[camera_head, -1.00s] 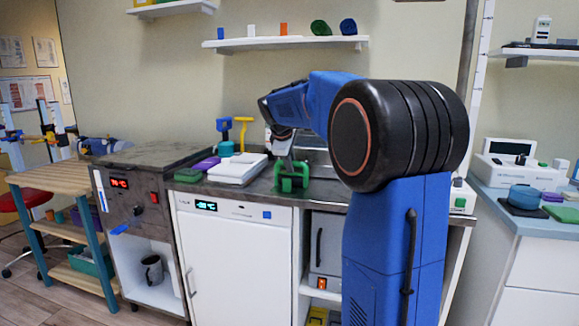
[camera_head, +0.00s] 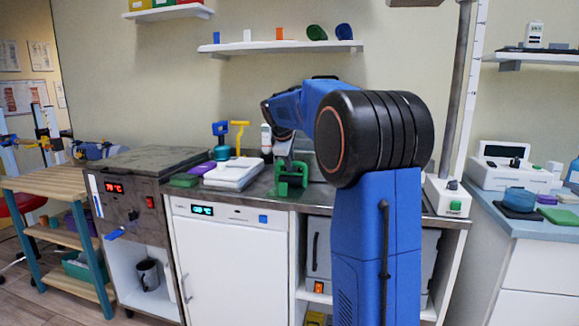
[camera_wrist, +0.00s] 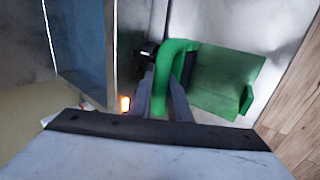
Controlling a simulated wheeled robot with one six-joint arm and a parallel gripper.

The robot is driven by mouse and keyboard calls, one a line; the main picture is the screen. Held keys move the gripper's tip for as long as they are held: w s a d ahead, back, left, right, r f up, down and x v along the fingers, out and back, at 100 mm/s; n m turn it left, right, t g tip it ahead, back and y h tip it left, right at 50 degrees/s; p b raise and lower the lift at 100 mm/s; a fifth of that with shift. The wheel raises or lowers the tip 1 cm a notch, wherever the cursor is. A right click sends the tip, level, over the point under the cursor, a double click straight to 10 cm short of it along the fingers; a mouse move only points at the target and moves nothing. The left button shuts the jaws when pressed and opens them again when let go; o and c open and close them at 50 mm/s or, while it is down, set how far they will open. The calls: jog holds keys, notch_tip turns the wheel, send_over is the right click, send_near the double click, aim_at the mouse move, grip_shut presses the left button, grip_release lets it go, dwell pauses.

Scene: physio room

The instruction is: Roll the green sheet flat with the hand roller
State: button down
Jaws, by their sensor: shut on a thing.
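My gripper (camera_wrist: 163,85) is shut on the narrow curved part of a green bent piece (camera_wrist: 222,82). This piece has a broad flat part and an upturned edge on the right. In the head view the green piece (camera_head: 291,181) is at the counter's front edge below my wrist; I cannot tell if it touches the counter or is the sheet. A flat green slab (camera_head: 184,180) lies at the counter's left end.
A dark-topped oven unit (camera_head: 155,162) adjoins on the left. A wall shelf (camera_head: 280,47) hangs above.

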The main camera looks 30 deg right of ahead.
jog(key=shift+s+a, duration=0.1)
jog(key=shift+s+a, duration=1.1)
jog(key=shift+a, duration=0.2)
jog(key=shift+s+a, duration=1.1)
jog(key=shift+a, duration=0.15)
dwell(1.7)
jog(key=shift+r, duration=0.1)
notch_tip(320, 180, up, 8)
dwell(1.2)
